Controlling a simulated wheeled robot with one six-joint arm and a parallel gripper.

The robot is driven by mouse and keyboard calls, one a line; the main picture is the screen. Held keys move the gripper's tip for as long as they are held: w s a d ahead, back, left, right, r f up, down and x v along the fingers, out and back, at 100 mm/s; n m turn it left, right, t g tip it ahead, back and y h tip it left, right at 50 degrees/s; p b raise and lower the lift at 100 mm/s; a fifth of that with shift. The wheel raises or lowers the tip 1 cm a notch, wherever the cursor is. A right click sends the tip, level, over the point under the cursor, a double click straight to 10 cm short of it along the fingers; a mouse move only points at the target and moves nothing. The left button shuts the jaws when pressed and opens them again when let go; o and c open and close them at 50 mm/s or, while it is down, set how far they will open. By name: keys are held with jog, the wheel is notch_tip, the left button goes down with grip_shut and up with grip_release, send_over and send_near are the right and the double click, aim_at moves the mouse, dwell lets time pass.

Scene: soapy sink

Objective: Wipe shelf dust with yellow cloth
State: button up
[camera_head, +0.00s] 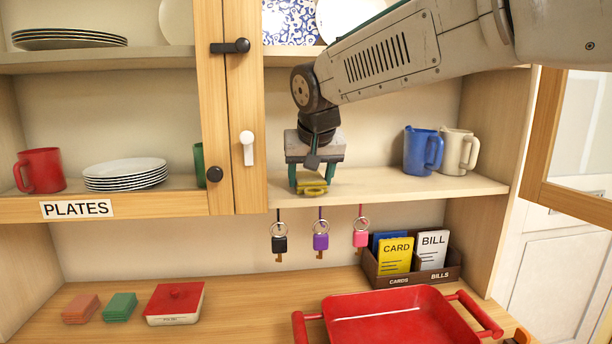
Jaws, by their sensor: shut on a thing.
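The yellow cloth (313,189) is a small folded piece between my gripper's fingertips, at the shelf (385,186) in the right part of the cupboard. My gripper (311,183) points down and is shut on the cloth, near the left end of that shelf section. The cloth appears to touch the shelf, but the fingers partly hide it. I cannot make out dust on the shelf surface.
A blue mug (418,152) and a cream mug (456,152) stand at the shelf's right end. A wooden door edge (245,110) is close on the left. Keys (320,238) hang below the shelf. A red tray (390,318) sits on the counter. Mid-shelf is clear.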

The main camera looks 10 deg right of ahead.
aim_at(367, 185)
jog(key=shift+d+f, duration=0.2)
jog(key=shift+d, duration=0.65)
jog(key=shift+d+f, duration=0.2)
jog(key=shift+d, duration=0.6)
jog(key=shift+c, duration=0.3)
jog(key=shift+d+r, duration=0.15)
jog(key=shift+d, duration=2.65)
jog(key=shift+d+r, duration=0.15)
jog(key=shift+d, duration=0.95)
jog(key=shift+d+r, duration=0.15)
jog(key=shift+d, duration=0.95)
jog(key=shift+r, duration=0.1)
jog(key=shift+r, duration=2.95)
jog(key=shift+r, duration=0.1)
